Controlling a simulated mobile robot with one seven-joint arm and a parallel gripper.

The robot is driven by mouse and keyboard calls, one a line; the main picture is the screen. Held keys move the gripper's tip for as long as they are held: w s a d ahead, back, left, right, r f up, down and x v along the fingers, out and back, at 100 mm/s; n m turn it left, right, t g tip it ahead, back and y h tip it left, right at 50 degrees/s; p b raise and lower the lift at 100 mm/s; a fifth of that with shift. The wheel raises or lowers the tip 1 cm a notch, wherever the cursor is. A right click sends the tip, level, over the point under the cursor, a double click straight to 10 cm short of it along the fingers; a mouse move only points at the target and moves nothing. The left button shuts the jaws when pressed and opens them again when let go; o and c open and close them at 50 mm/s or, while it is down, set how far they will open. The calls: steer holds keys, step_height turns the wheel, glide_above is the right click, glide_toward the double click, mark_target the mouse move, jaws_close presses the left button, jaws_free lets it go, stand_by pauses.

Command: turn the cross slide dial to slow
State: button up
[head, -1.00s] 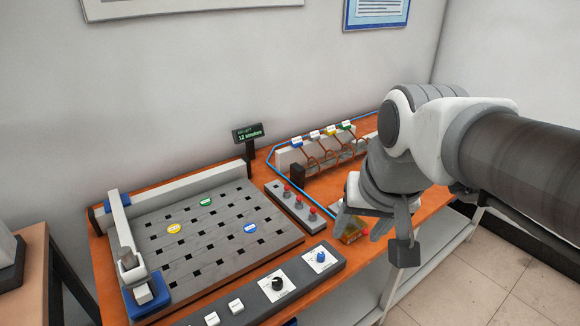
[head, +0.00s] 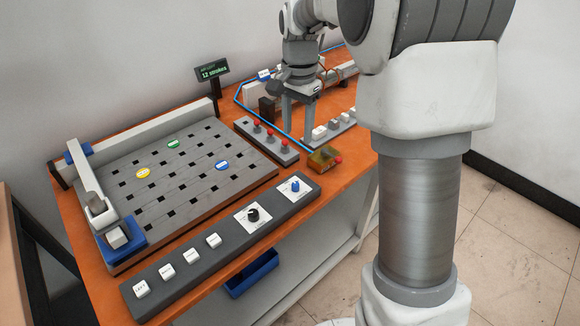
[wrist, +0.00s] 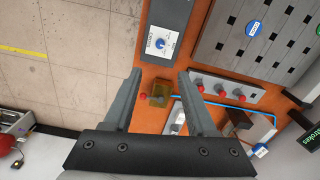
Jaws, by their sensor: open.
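Two dials sit on white plates at the right end of the grey front control panel (head: 228,228). One is a black knob (head: 253,214), the other a blue knob (head: 295,185) further right. Their labels are too small to read, so I cannot tell which is the cross slide dial. The wrist view shows the blue knob (wrist: 160,43) beyond my fingertips. My gripper (head: 299,132) points down, open and empty, behind the panel near the amber box. It is apart from both dials. It also frames the wrist view (wrist: 159,75).
An amber box (head: 323,159) with a red button lies behind the blue knob. A red-button strip (head: 266,139) and a white-switch strip (head: 333,127) stand near my gripper. Several white buttons (head: 190,256) line the panel's left part. The slotted plate (head: 185,180) carries coloured discs.

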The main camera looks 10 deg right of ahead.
mark_target(296, 184)
step_height(296, 184, down, 17)
steer(key=shift+f+b, duration=0.15)
steer(key=shift+b, duration=1.1)
jaws_close()
